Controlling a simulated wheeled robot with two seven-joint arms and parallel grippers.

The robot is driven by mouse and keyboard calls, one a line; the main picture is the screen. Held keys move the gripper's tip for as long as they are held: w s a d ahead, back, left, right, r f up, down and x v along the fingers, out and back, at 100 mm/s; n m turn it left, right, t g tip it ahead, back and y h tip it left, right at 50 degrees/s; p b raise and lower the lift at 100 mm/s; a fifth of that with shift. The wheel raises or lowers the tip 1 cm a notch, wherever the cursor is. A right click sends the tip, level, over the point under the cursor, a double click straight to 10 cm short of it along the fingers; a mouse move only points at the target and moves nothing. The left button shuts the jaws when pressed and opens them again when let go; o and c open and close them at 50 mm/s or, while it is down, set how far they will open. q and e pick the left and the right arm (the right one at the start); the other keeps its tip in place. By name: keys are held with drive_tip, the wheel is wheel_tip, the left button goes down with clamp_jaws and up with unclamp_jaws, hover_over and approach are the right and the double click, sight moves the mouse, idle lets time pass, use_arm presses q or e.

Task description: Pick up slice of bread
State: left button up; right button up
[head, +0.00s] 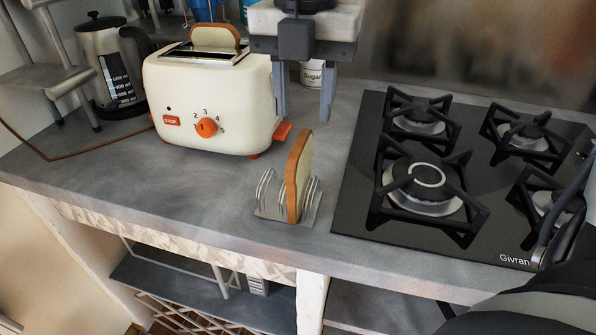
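A slice of bread (304,174) with a brown crust stands upright in a small wire toast rack (270,212) on the counter, right of the toaster. Another slice of bread (215,37) sticks out of the top of the cream toaster (205,100). My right gripper (305,116) points down above and slightly behind the rack slice, fingers apart, with nothing between them. It appears clear of the bread. My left gripper (77,124) is at the far left, in front of the kettle, fingers apart and empty.
A kettle (105,60) stands left of the toaster, and a sugar canister (312,74) is behind my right gripper. A black gas hob (350,200) with raised grates fills the right side. The counter front between kettle and rack is mostly clear, with a brown cord (100,150) on it.

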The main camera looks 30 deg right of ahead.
sight(300, 141)
wheel_tip(300, 141, down, 3)
drive_tip(key=shift+f, duration=0.1)
drive_tip(key=shift+w+a+f+p, duration=0.1)
drive_tip(key=shift+a+f+p, duration=0.1)
drive_tip(key=shift+f, duration=1.3)
drive_tip(key=shift+a+f+p, duration=0.1)
drive_tip(key=shift+f+p, duration=0.1)
drive_tip(key=shift+f, duration=1.3)
drive_tip(key=shift+c, duration=0.4)
clamp_jaws()
